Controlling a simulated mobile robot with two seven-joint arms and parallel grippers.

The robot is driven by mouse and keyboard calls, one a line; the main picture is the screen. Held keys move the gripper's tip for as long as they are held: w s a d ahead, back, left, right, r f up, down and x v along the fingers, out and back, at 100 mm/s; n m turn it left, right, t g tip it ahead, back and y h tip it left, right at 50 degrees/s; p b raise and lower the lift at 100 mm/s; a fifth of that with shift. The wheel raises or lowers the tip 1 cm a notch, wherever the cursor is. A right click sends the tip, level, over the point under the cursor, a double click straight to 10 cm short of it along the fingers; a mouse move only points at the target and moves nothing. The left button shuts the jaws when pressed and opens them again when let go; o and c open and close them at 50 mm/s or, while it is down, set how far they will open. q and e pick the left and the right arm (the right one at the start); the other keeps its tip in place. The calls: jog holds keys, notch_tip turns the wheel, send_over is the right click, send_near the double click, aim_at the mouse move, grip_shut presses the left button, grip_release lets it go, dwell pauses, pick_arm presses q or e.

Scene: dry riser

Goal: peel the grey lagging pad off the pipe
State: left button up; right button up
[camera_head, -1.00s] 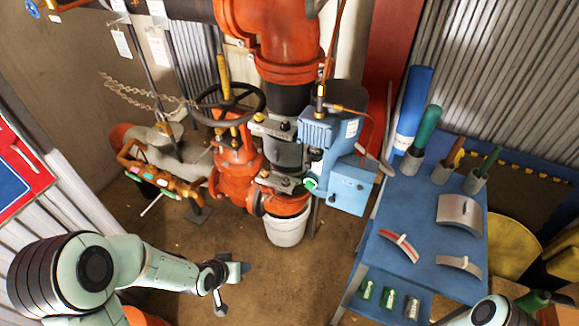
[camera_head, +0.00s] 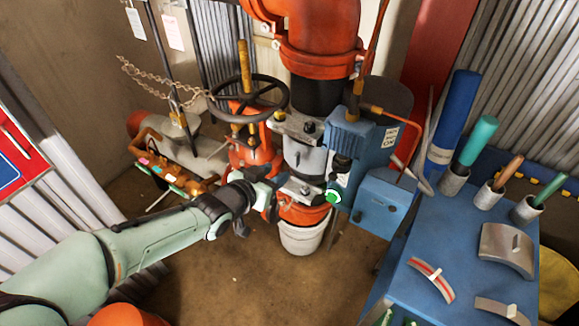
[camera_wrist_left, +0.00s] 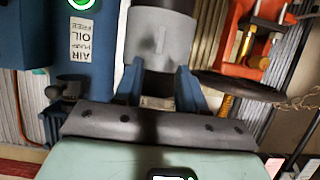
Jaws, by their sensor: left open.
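The grey lagging pad (camera_head: 308,160) wraps the vertical pipe between two clamp brackets, left of the blue pump box. In the left wrist view the pad (camera_wrist_left: 142,42) lies straight ahead, with a small raised tab (camera_wrist_left: 160,42) on its face. My left gripper (camera_head: 274,188) is at the pipe's left side, just below and left of the pad. In the left wrist view its two blue fingers (camera_wrist_left: 160,78) are spread open, pointing at the pad; the tab shows beyond their tips. Contact cannot be told. My right gripper is not in view.
The blue pump box (camera_head: 375,155) stands close right of the pad. A black handwheel (camera_head: 250,95) and orange valve are close left. A white bucket (camera_head: 302,237) is under the pipe. A blue table (camera_head: 455,250) with curved pads and tubes stands right.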

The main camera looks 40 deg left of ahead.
pick_arm(q)
jog(key=b+x, duration=0.1)
jog(key=x, duration=0.6)
jog(key=shift+w+f, duration=0.2)
jog(key=shift+f, duration=0.05)
jog(key=shift+w+a+f+b, duration=0.1)
jog(key=shift+w+f+b, duration=0.1)
jog(key=shift+w+b, duration=0.3)
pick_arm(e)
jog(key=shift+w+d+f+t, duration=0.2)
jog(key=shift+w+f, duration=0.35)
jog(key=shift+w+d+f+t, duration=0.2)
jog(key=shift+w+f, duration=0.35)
pick_arm(q)
jog(key=shift+w, duration=0.1)
grip_shut()
jog(key=shift+s, duration=0.25)
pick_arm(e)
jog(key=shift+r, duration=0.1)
pick_arm(q)
jog(key=p, duration=0.2)
send_near(295, 162)
jog(key=shift+s+f, duration=0.4)
jog(key=shift+f, duration=0.2)
jog(key=shift+s+f, duration=0.45)
jog(key=shift+f, duration=0.2)
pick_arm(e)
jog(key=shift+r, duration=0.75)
